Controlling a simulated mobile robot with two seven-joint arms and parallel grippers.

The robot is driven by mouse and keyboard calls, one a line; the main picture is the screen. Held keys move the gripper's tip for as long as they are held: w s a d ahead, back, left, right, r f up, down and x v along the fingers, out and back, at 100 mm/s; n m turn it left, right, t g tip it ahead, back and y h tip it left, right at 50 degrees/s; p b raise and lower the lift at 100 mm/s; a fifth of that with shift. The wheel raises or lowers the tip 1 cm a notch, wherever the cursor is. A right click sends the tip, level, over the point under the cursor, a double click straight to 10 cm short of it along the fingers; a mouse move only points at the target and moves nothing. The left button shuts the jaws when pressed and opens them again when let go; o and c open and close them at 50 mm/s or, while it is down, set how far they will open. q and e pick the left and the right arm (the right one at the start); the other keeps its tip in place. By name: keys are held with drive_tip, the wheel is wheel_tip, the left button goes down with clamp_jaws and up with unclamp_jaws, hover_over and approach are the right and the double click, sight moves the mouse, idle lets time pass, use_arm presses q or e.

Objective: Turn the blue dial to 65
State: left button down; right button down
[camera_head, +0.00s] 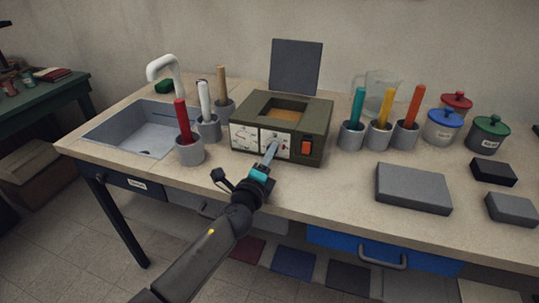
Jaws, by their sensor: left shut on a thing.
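The olive-green box (318,118) stands on the counter with its lid (296,67) raised. Its front has white panels with dark markings, and an orange-red switch (307,147) on the right. My left gripper (271,149) reaches up from below to the middle panel (282,146). It is shut at the place of a dial, and the fingers cover nearly all of what they hold. I cannot read the dial's setting or see its pointer. My right gripper is not in view.
Grey cups with coloured rods stand on both sides of the box, with the red-rod cup (190,151) nearest my arm. A sink (140,130) is at left. Lidded jars (442,127) and grey blocks (412,188) are at right. The counter in front of the box is mostly clear.

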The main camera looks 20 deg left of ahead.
use_arm(q)
drive_tip(key=m, duration=0.3)
drive_tip(key=shift+m, duration=0.4)
drive_tip(key=shift+m+p, duration=0.4)
drive_tip(key=shift+m, duration=0.5)
drive_tip(key=m+p, duration=0.1)
drive_tip(key=m, duration=0.3)
drive_tip(key=shift+m, duration=1)
drive_tip(key=shift+a, duration=0.1)
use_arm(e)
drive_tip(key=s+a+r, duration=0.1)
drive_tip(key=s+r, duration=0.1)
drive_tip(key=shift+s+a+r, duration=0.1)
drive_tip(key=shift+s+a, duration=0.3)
use_arm(q)
drive_tip(key=shift+m+p, duration=0.3)
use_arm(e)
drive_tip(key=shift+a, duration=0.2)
use_arm(q)
drive_tip(key=c, duration=0.5)
unclamp_jaws()
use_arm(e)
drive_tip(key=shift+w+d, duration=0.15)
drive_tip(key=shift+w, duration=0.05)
